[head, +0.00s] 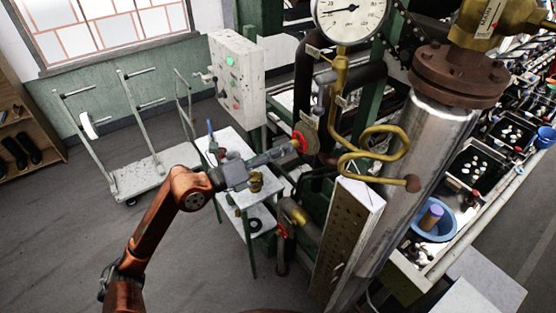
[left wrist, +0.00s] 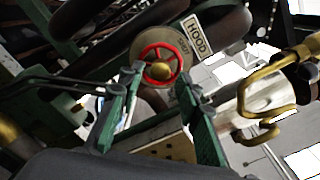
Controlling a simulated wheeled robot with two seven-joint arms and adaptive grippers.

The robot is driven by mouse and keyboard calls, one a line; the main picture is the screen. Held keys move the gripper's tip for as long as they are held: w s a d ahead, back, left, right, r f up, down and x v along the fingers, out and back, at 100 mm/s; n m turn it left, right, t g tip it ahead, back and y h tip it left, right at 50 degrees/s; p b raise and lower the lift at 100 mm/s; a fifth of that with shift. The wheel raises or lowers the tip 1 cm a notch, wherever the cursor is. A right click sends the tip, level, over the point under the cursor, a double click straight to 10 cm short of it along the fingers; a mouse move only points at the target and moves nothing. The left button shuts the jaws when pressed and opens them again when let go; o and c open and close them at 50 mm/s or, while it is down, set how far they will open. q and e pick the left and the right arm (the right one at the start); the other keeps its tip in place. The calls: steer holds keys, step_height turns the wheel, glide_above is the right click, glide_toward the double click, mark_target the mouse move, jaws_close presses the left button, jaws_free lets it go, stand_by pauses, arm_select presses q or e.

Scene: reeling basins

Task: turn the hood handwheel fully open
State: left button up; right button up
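The hood handwheel is a small red spoked wheel with a brass hub (left wrist: 160,64), mounted on a round plate beside a "HOOD" label (left wrist: 198,34). In the head view its red rim (head: 299,141) shows partly, behind my left gripper (head: 287,150). In the left wrist view my left gripper (left wrist: 158,98) is open, its two green-padded fingers spread apart. The wheel lies just beyond the fingertips, roughly centred between them. I see nothing between the fingers, and contact with the wheel cannot be made out. My right gripper is in neither view.
A curled brass pipe (head: 385,145) and a pressure gauge (head: 350,18) stand right of the wheel. Another red valve handle (head: 282,230) sits below. A control box (head: 238,78) and a small white table (head: 240,165) are on the left. Open floor (head: 75,220) lies further left.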

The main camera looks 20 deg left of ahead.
mark_target(296, 143)
arm_select(q)
steer(key=m+b, duration=0.2)
steer(key=m, duration=0.1)
steer(key=w+d+m+b, duration=0.1)
steer(key=m+b, duration=0.1)
steer(key=b, duration=0.1)
steer(key=w+m+b, duration=0.1)
steer(key=m+b, duration=0.1)
steer(key=m, duration=0.1)
steer(key=shift+w+d+m+b, duration=0.25)
steer(key=shift+d+m+b, duration=0.05)
steer(key=shift+d+b, duration=0.1)
steer(key=shift+c, duration=0.3)
